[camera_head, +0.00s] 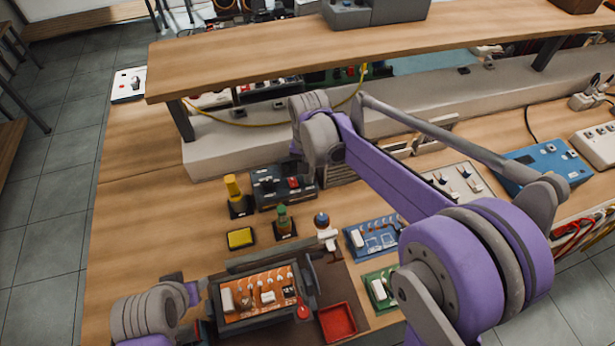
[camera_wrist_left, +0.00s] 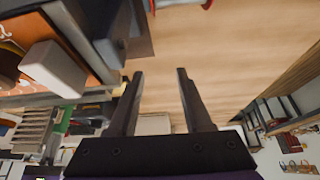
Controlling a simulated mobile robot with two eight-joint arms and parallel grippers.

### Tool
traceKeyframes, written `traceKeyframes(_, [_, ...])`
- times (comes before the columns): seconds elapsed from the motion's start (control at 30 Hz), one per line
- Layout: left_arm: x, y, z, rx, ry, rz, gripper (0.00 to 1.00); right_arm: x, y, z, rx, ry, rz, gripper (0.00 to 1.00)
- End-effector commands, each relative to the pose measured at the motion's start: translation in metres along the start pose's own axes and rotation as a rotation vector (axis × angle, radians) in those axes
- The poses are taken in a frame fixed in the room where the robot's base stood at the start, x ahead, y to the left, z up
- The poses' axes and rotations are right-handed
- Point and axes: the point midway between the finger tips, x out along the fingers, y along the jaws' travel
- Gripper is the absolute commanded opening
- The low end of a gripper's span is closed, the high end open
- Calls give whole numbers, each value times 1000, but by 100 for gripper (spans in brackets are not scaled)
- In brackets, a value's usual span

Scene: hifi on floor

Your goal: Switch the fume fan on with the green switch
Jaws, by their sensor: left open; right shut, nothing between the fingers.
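A dark switch box (camera_head: 284,187) with a red rocker stands at the back of the bench top. A slatted dark unit (camera_head: 340,173), perhaps the fume fan, stands beside it, partly covered by my right arm. In the head view, the left arm is beside the orange circuit board (camera_head: 262,292).
A raised wooden shelf (camera_head: 300,65) spans the back. A yellow-topped bottle (camera_head: 234,190), a green-topped bottle (camera_head: 283,220), a yellow sponge (camera_head: 240,238), a blue board (camera_head: 372,237) and a red tray (camera_head: 338,322) crowd the middle. The bench's left side is clear.

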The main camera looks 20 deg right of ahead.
Motion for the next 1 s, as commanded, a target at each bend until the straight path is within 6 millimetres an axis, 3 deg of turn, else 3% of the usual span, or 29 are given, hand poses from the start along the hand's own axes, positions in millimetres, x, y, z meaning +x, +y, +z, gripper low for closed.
traceKeyframes(0.8, [-34, 0, -34, 0, 28, 0, 50, -65, -1, -1, 0, 2, -1, 0])
traceKeyframes(1.0, [-36, 0, -37, 0, 31, 0, 50, -71, 0, 0, 0, 0, 0, 0])
